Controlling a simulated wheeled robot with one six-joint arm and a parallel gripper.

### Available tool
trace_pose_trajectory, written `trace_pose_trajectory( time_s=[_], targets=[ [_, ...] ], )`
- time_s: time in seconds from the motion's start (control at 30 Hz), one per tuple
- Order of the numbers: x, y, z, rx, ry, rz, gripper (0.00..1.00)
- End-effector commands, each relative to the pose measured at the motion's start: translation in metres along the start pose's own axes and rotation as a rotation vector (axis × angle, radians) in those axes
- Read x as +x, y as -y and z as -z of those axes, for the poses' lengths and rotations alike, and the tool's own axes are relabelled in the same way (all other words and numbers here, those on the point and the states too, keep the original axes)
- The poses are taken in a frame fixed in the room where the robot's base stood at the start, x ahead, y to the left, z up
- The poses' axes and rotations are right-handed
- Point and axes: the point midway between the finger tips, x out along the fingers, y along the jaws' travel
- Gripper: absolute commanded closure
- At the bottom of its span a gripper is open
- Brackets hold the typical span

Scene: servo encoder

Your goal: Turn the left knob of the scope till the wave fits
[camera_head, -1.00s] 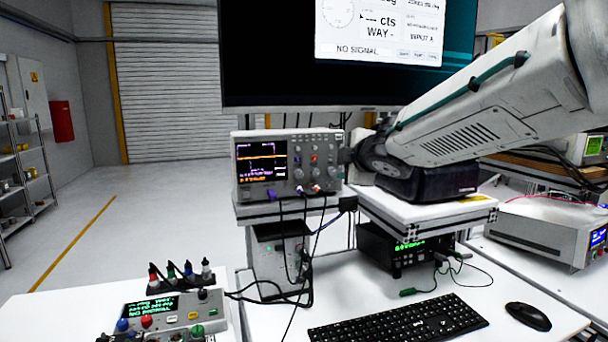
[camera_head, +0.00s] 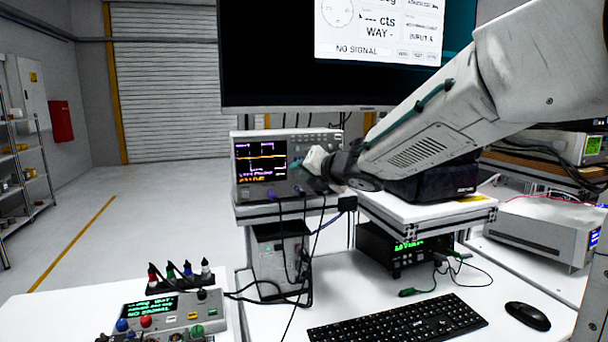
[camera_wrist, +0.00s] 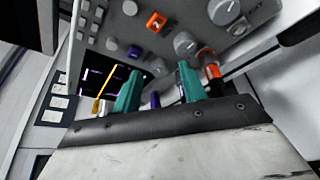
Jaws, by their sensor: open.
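The scope (camera_head: 243,143) stands on a white platform in the head view. Its dark screen (camera_head: 261,160) shows a purple stepped trace, a flat orange line and small text. My gripper (camera_head: 297,166) is in front of the scope's right half and hides most of its knobs. In the wrist view my gripper (camera_wrist: 158,80) is open, with two teal fingers apart and nothing seen held. A small grey knob (camera_wrist: 158,67) lies between the fingertips. A larger grey knob (camera_wrist: 185,43) is just beyond the right finger. I cannot tell whether the fingers touch the panel.
Cables (camera_head: 306,225) hang from the scope's lower front. A large monitor (camera_head: 265,105) is above and behind, reading NO SIGNAL. A control box (camera_head: 165,315) is at lower left; a keyboard (camera_head: 400,320) and mouse (camera_head: 527,316) are in front. The left floor is clear.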

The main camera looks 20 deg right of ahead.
Motion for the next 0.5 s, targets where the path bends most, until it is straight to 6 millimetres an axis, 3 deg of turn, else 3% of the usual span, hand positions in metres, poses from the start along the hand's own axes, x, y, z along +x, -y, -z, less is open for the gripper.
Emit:
trace_pose_trajectory(
  time_s=[0.37,0.4,0.5],
  targets=[
    [0.0106,0.0002,0.0,0.0,0.001,0.001,0.58],
    [0.0106,0.0002,0.0,0.001,0.0,0.001,0.6],
    [0.0105,0.0003,-0.0001,0.001,0.001,0.001,0.88]
  ],
)
